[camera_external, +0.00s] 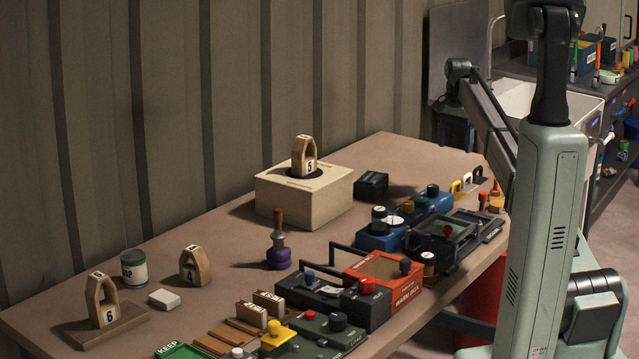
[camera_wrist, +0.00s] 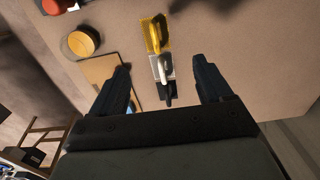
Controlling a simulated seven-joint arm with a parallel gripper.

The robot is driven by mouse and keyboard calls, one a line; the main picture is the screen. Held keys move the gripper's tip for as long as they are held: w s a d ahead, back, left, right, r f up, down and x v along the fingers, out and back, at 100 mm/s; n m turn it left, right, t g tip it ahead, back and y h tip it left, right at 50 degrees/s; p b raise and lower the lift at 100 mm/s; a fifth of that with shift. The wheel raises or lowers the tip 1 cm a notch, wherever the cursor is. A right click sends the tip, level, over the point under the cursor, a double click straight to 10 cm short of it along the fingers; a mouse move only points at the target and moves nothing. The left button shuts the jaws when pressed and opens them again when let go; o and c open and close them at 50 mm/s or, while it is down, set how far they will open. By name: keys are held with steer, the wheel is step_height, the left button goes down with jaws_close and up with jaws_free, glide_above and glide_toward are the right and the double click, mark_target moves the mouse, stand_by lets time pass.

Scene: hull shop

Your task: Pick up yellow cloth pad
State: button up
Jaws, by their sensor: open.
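A yellow piece with a raised handle (camera_wrist: 155,34) lies on the tabletop in the wrist view, first in a row with a white piece (camera_wrist: 160,68) and a black piece (camera_wrist: 165,93). It appears to be the yellow pad; I cannot tell whether it is cloth. In the external view the yellow piece (camera_external: 455,187) is small near the table's far right end. My gripper (camera_wrist: 160,63) is open and empty, its two dark fingers on either side of the row in the picture, nearest the white piece. My gripper cannot be made out in the external view.
A round orange-topped container (camera_wrist: 82,42) and a tan board (camera_wrist: 101,70) are left of the row. Dark-framed boxes (camera_external: 445,235) and a blue box (camera_external: 385,238) with knobs crowd the table nearby. The tabletop right of the row in the wrist view is mostly clear.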

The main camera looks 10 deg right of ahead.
mark_target(455, 183)
step_height(455, 183, down, 8)
steer(key=shift+f, duration=0.15)
steer(key=f, duration=0.4)
steer(key=shift+s+d, duration=0.25)
steer(key=shift+s, duration=0.15)
steer(key=shift+f, duration=0.6)
steer(key=c, duration=1.1)
steer(key=shift+c, duration=0.2)
steer(key=shift+r, duration=0.15)
